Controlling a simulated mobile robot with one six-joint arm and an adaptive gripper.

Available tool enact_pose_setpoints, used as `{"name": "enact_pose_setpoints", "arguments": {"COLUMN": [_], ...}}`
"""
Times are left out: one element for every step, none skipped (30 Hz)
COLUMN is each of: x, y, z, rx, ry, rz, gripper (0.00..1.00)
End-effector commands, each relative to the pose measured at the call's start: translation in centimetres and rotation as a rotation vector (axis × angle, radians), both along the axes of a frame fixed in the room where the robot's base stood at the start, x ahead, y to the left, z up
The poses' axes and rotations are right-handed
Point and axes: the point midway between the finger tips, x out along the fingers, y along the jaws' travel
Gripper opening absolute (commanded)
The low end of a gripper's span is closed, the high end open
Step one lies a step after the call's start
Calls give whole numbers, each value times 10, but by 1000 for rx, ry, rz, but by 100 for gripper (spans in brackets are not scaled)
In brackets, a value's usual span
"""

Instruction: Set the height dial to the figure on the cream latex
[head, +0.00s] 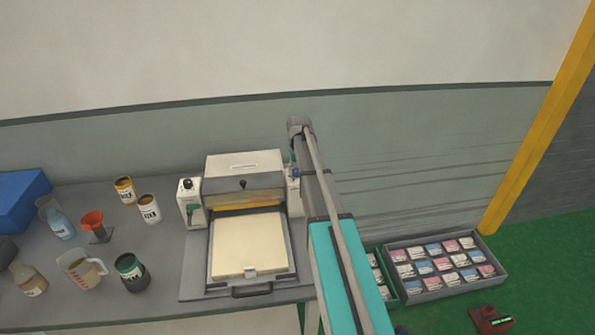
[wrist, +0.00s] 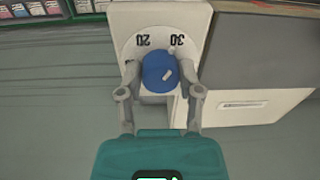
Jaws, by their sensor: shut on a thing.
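The blue height dial (wrist: 154,68) is on a white housing (wrist: 122,22) in the wrist view, with the figures 20 and 30 showing upside down beside it. A small white mark on the dial lies right of its middle, on the side of the 30. My gripper (wrist: 161,80) is shut on the dial, one finger on each side. In the head view my arm reaches to the machine's right side and mostly hides this spot. A cream slab (head: 248,243), perhaps the latex, lies flat in the machine's tray. A small pale tag (head: 250,272) is at its front edge; no figure is readable.
The white machine (head: 243,163) stands on a grey table (head: 165,275). Tins (head: 149,208), a jug (head: 82,270) and bottles stand at left. Crates of packets (head: 443,292) lie at right.

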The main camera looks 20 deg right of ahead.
Motion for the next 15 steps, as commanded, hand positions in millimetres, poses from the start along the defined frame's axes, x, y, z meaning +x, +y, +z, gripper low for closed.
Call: {"name": "enact_pose_setpoints", "arguments": {"x": [-4,-4,-4,-4,-4,-4,-4,-4,-4,-4,-4,-3,-3,-3,-3], "y": [1,1,1,1,1,1,1,0,0,0,0,0,0,0,0], "z": [-1,-1,-1,-1,-1,-1,-1,-1,-1,-1,-1,-1,-1,0,0], "rx": [2,2,2,2,2,2,2,2,2,2,1,1,1,1,1], "ry": [8,8,8,8,8,8,8,8,8,8,7,6,6,5,5], "rz": [1,2,2,2,1,1,1,1,0,0,0,0,0,0,0], "gripper": [0,0,0,0,0,0,0,0,0,50,56,64,69,75,81]}}
